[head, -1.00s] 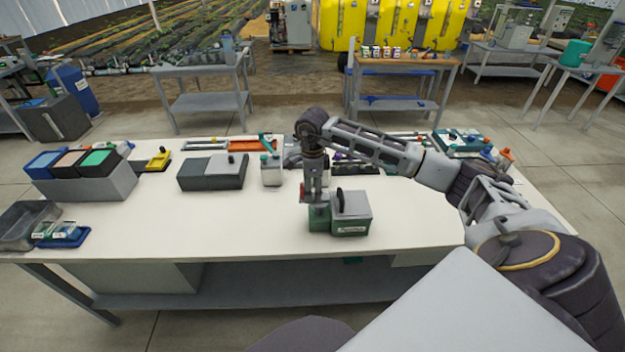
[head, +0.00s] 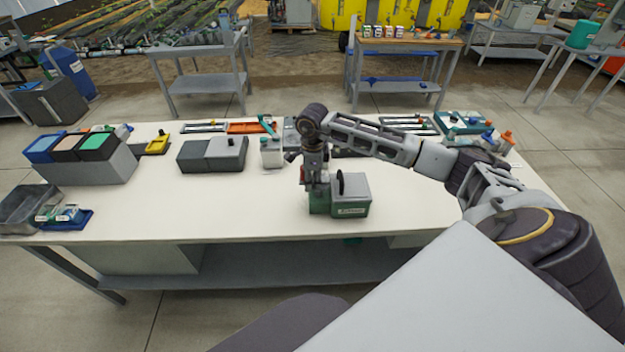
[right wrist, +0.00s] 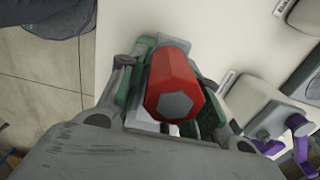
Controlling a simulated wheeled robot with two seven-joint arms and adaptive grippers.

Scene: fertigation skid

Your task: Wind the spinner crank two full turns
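The spinner is a green and grey box with a white label (head: 350,211) and a dark upright disc, standing near the middle of the table's front. Its red crank knob (head: 303,175) shows at its left side. My right gripper (head: 316,188) points down at the spinner's left side. In the right wrist view the six-sided red knob (right wrist: 175,92) lies between the two fingers of my right gripper (right wrist: 172,98), close to both. Whether the fingers press on it is hidden. The crank arm is mostly hidden. My left gripper is out of view.
A grey twin box (head: 212,154), a white bottle (head: 271,154) and an orange tray (head: 250,127) stand behind. Coloured bins (head: 82,160) and a blue tray (head: 68,218) are at the left. The white table (head: 190,215) is clear left of the spinner.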

